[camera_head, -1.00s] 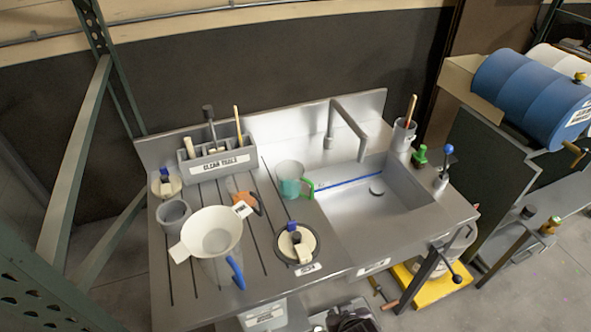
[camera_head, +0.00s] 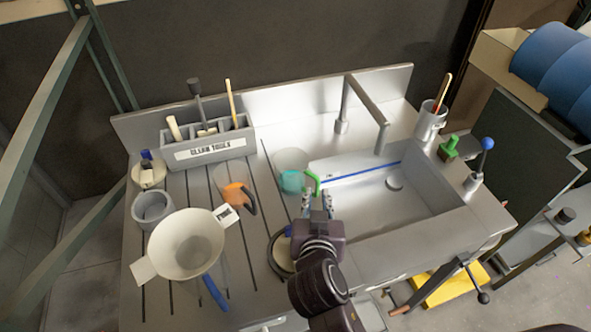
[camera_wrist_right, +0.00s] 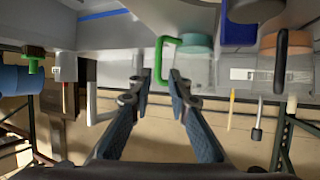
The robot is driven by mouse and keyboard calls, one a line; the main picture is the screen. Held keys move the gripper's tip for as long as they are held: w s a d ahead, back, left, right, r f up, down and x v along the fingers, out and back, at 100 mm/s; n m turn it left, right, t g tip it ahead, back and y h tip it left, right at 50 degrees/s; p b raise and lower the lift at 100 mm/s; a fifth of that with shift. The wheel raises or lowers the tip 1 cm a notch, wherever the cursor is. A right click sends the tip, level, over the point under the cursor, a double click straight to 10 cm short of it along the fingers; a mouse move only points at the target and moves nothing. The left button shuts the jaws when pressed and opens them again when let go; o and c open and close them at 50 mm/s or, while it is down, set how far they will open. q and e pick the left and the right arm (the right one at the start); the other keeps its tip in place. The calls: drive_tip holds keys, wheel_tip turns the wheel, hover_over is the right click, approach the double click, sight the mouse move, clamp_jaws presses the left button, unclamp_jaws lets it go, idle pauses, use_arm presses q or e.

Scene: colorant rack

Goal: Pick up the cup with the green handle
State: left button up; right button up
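The cup with the green handle (camera_head: 291,174), clear with a teal band, stands upright on the counter just left of the sink. Its green handle (camera_head: 314,183) points right, toward the sink. My right gripper (camera_head: 317,196) is in front of the handle and partly overlaps it in the head view. My left gripper is not in view.
A cup with an orange band (camera_head: 233,194) stands left of the green-handled cup. A large white funnel (camera_head: 190,246) over a blue-handled clear jug is at front left. A grey tool holder (camera_head: 210,148) is behind. The sink (camera_head: 385,205) is open at right, with a faucet (camera_head: 368,110).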

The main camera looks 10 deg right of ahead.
sight(318, 188)
drive_tip(key=shift+w, duration=0.35)
drive_tip(key=shift+p+x, duration=0.85)
drive_tip(key=shift+x, duration=0.3)
drive_tip(key=shift+w+d+f+p, duration=0.2)
drive_tip(key=shift+w+f, duration=0.25)
drive_tip(key=shift+w, duration=0.05)
drive_tip(key=shift+w+d+f+p, duration=0.15)
drive_tip(key=shift+w+d+f, duration=0.05)
drive_tip(key=shift+w+f, duration=0.45)
drive_tip(key=shift+w, duration=0.3)
clamp_jaws()
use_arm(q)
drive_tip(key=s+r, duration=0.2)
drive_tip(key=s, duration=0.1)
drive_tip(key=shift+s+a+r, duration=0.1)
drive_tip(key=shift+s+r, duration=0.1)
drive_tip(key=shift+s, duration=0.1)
